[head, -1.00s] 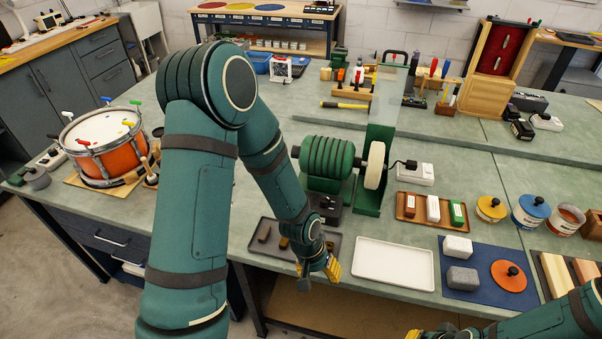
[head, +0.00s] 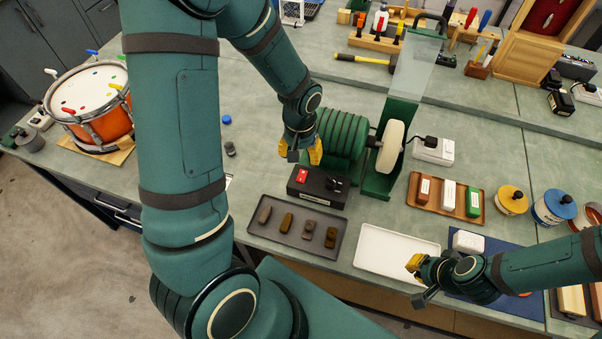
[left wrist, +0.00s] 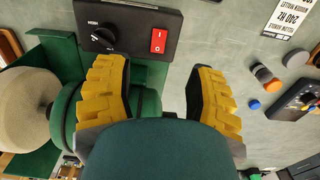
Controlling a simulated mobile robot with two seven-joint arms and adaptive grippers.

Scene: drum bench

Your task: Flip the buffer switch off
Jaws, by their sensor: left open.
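The buffer (head: 345,137) is a green ribbed motor with a pale wheel (head: 390,147) on its right side. Its black control box (head: 318,187) sits in front of it, with a red rocker switch (head: 302,176) and a black knob. In the left wrist view the red switch (left wrist: 158,41) is marked I and O; which side is pressed I cannot tell. My left gripper (head: 301,154) is open and empty, behind the box beside the motor's left end; its yellow fingers (left wrist: 166,95) point toward the box. My right gripper (head: 416,278) is over the white tray; its jaw state is unclear.
A dark tray (head: 262,238) with several small blocks lies in front of the box. The white tray (head: 375,262) is to its right. A wooden tray (head: 409,213) with three bars and a white socket box (head: 433,151) stand right of the wheel.

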